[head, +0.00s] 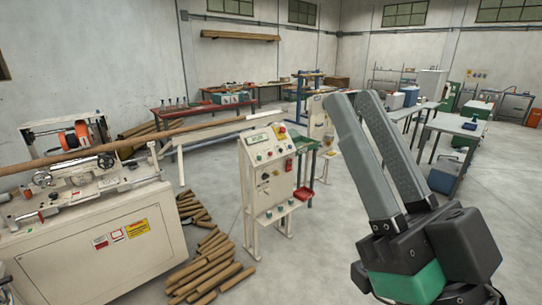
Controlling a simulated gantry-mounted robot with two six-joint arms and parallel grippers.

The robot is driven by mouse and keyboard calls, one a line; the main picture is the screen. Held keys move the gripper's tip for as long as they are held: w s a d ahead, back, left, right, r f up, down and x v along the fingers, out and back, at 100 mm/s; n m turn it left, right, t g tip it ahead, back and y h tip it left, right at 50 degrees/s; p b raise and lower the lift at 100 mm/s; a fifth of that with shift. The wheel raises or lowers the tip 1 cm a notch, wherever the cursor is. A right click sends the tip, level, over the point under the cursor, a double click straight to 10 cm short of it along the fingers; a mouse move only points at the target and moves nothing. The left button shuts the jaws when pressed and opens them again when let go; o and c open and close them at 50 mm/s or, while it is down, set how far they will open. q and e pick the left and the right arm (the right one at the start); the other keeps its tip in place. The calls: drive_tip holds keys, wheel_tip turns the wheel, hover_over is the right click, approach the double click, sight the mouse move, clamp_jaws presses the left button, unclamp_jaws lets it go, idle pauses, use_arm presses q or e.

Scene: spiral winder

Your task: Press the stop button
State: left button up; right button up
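A cream control console (268,180) stands upright on the floor near the middle of the head view. Its sloped top panel has a small screen, several small buttons and a red button (282,129) on a yellow base near its right edge. Labels are too small to read, so I cannot tell which button is marked stop. My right gripper (354,98) is in front on the right, its two long grey fingers pointing up and left. It appears apart from the console and holds nothing visible. Whether the fingers meet is unclear. My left gripper is out of view.
A winding machine (95,235) with a long brown tube (120,145) across it stands on the left. Loose brown tubes (207,270) lie on the floor between it and the console. Workbenches (455,128) stand at the back right.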

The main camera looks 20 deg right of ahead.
clamp_jaws()
idle(1.4)
